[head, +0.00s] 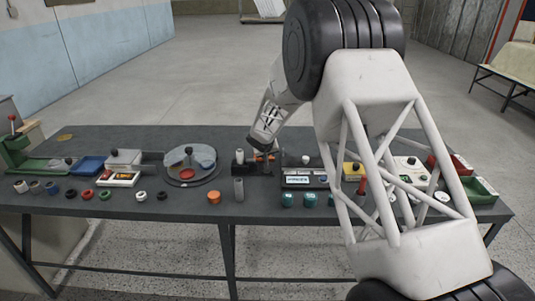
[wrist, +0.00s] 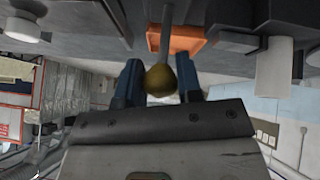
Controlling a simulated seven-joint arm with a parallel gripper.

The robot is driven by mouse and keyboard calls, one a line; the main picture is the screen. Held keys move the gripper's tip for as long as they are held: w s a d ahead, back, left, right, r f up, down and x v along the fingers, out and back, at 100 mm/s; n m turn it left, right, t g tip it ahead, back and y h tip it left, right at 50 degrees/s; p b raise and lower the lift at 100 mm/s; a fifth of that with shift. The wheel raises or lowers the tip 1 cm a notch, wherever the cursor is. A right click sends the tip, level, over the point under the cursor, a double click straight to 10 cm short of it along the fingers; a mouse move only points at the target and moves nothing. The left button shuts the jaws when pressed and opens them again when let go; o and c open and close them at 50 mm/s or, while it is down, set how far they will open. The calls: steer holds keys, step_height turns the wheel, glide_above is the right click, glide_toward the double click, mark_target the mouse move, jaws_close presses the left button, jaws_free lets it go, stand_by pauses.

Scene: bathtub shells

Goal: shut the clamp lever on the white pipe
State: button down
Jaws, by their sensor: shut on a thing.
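My gripper (wrist: 160,78) has two blue fingers, shut on the brass-coloured ball knob (wrist: 158,80) of the clamp lever. The lever's thin grey rod (wrist: 165,40) runs from the knob back to the orange clamp part (wrist: 187,38). The white pipe (wrist: 275,72) shows beside the clamp, to its right in the wrist view. In the head view my gripper (head: 262,147) is low over the dark clamp fixture (head: 239,168), with a bit of orange (head: 258,156) under it. The knob is hidden there, and the lever's angle is hard to tell.
A round turntable (head: 188,178) stands left of the clamp, and an orange knob (head: 213,197) sits in front. A panel with a display (head: 298,180) and several teal pieces (head: 288,199) are close on the right. My arm hides part of the bench's right side.

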steer(key=shift+s+f+t, duration=0.15)
steer(key=shift+s+t, duration=0.65)
steer(key=shift+t, duration=0.3)
steer(key=shift+s+f, duration=0.1)
steer(key=shift+s, duration=0.1)
steer(key=shift+s+f+t, duration=0.2)
steer(key=shift+s+t, duration=0.05)
steer(key=shift+t, duration=0.25)
steer(key=c, duration=0.8)
jaws_free()
steer(key=shift+s+r, duration=0.1)
steer(key=shift+r, duration=0.05)
steer(key=shift+v, duration=3.75)
steer(key=shift+d, duration=0.1)
